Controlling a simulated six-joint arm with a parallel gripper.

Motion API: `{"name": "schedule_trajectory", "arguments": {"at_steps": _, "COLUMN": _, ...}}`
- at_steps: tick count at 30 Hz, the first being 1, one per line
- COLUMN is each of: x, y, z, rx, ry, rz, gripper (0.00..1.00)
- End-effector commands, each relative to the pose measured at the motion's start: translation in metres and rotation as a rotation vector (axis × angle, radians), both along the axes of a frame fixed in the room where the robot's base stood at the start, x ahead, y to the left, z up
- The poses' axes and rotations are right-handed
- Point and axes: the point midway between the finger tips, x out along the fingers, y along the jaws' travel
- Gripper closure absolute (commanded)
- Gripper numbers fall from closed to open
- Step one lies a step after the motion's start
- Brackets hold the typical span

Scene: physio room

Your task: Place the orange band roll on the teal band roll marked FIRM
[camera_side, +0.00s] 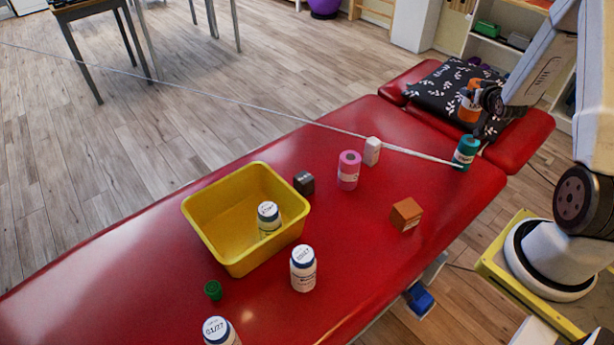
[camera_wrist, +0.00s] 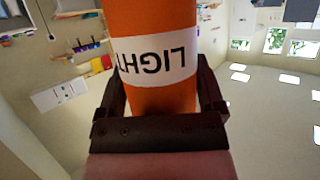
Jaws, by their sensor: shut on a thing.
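The orange band roll (camera_side: 469,106) is in my gripper (camera_side: 484,103), up over the right end of the red table. In the wrist view the orange roll (camera_wrist: 160,85) fills the space between the two dark fingers of my gripper (camera_wrist: 160,92), and its white label reads LIGHT upside down. The teal band roll (camera_side: 466,152) stands upright on the red surface below it, with a white label too small to read. In the side view a gap shows between the two rolls. The teal roll is not seen in the wrist view.
The red table (camera_side: 130,265) also holds a pink roll (camera_side: 348,170), a white block (camera_side: 372,151), a dark block (camera_side: 304,183), an orange-brown block (camera_side: 406,214), a yellow bin (camera_side: 205,230) and several white bottles. A patterned cushion (camera_side: 440,88) lies behind. A thin pale strip runs to the teal roll.

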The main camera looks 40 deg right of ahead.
Motion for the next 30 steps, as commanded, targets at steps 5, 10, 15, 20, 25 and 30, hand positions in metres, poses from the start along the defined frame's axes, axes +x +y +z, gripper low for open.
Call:
{"name": "schedule_trajectory", "arguments": {"at_steps": 5, "x": -0.017, "y": -0.009, "z": 0.006, "rx": -0.001, "ry": -0.003, "rz": -0.118, "gripper": 0.95}}
{"name": "schedule_trajectory", "arguments": {"at_steps": 10, "x": -0.028, "y": -0.013, "z": 0.008, "rx": -0.001, "ry": -0.002, "rz": -0.187, "gripper": 0.95}}
{"name": "schedule_trajectory", "arguments": {"at_steps": 15, "x": -0.032, "y": -0.015, "z": 0.008, "rx": -0.002, "ry": -0.001, "rz": -0.213, "gripper": 0.95}}
{"name": "schedule_trajectory", "arguments": {"at_steps": 20, "x": -0.032, "y": -0.015, "z": 0.007, "rx": -0.001, "ry": -0.001, "rz": -0.214, "gripper": 0.95}}
{"name": "schedule_trajectory", "arguments": {"at_steps": 25, "x": -0.032, "y": -0.015, "z": -0.002, "rx": 0.000, "ry": 0.000, "rz": -0.213, "gripper": 0.95}}
{"name": "schedule_trajectory", "arguments": {"at_steps": 30, "x": -0.032, "y": -0.014, "z": -0.019, "rx": 0.000, "ry": 0.000, "rz": -0.213, "gripper": 0.95}}
